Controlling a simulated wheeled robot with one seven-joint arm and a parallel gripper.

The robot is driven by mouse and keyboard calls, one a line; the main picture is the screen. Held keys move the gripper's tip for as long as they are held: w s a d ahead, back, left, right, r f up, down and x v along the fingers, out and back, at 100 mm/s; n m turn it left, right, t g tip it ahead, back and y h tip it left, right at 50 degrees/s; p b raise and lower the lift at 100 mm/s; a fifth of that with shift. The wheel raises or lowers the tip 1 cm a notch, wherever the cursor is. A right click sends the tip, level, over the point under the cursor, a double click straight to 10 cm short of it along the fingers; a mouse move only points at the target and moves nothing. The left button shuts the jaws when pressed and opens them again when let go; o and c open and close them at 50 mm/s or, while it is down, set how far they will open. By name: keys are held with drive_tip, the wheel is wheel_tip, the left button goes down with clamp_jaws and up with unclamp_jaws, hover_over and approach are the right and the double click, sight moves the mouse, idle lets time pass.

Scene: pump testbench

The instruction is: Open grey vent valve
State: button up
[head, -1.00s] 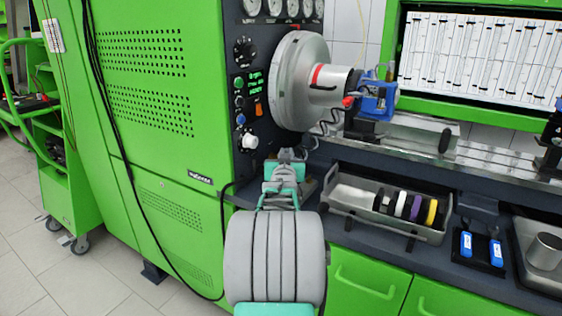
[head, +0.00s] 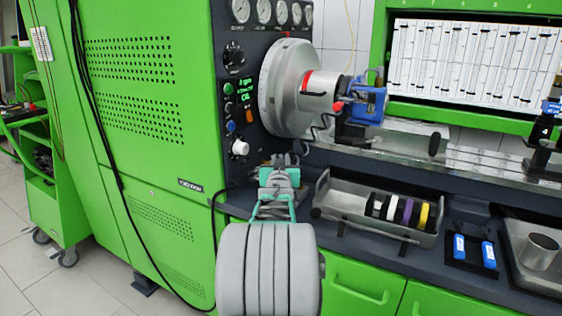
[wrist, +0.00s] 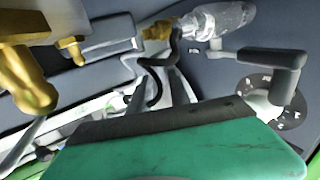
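In the wrist view, a dark grey lever handle (wrist: 275,62) sits on a round marked dial (wrist: 262,106) at the right; it looks like the grey vent valve. My gripper (wrist: 160,84) shows as two dark grey fingers with a gap between them, beyond its green body at the bottom. The fingers are left of the lever and apart from it. A black hose (wrist: 152,68) curves behind or between them; which, I cannot tell. In the head view, my gripper (head: 281,160) is by the bench, below the large metal disc. The lever cannot be made out there.
Brass fittings (wrist: 36,88) fill the wrist view's left side. A metal fitting (wrist: 222,20) is at the top. In the head view, a metal tray (head: 345,205) with coloured rings is right of my gripper. The green cabinet (head: 150,150) stands left. A blue clamp (head: 367,106) is on the rail.

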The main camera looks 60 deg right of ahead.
drive_tip(key=v, duration=0.7)
drive_tip(key=shift+s+a, duration=0.25)
drive_tip(key=shift+a, duration=0.1)
